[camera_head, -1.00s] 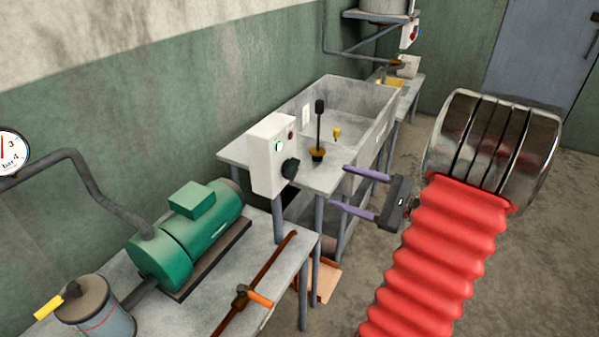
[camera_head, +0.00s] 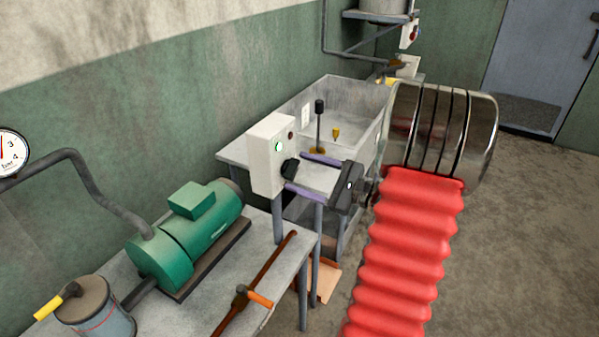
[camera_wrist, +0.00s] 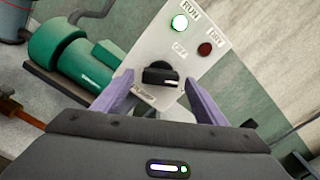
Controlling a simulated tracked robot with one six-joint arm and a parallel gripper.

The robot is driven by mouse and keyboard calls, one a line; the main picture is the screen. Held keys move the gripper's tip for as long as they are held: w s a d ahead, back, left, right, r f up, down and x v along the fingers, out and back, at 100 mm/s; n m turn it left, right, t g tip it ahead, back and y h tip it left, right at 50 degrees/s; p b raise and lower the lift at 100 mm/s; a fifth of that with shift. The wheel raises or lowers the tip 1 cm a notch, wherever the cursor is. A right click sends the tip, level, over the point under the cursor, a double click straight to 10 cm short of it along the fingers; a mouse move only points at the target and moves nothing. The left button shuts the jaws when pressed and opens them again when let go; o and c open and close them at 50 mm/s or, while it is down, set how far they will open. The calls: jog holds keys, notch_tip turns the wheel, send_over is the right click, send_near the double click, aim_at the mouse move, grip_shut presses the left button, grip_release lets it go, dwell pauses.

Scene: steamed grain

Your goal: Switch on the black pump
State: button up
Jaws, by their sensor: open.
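A white control box (camera_head: 268,158) stands at the corner of the sink bench, with a black rotary knob (camera_head: 290,168) on its face. The wrist view shows the knob (camera_wrist: 160,74) close up, below a lit green lamp (camera_wrist: 180,22) marked RUN and a dark red lamp (camera_wrist: 205,50). The knob's exact setting is hard to read. My gripper (camera_head: 296,173) is open, its two purple fingers reaching to either side of the knob; I cannot tell whether they touch it. The only pump I make out is green (camera_head: 190,235), on the front bench; none looks black.
A rusty pipe with an orange-handled valve (camera_head: 258,298) lies on the front bench. A yellow-handled canister (camera_head: 92,306) stands at front left. A plunger (camera_head: 319,122) stands by the sink (camera_head: 350,97). Open floor (camera_head: 530,240) lies to the right.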

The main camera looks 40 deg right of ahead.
jog(key=shift+w+a, duration=0.25)
jog(key=shift+w, duration=0.4)
jog(key=shift+c, duration=0.3)
jog(key=c, duration=1)
jog(key=shift+m, duration=3.3)
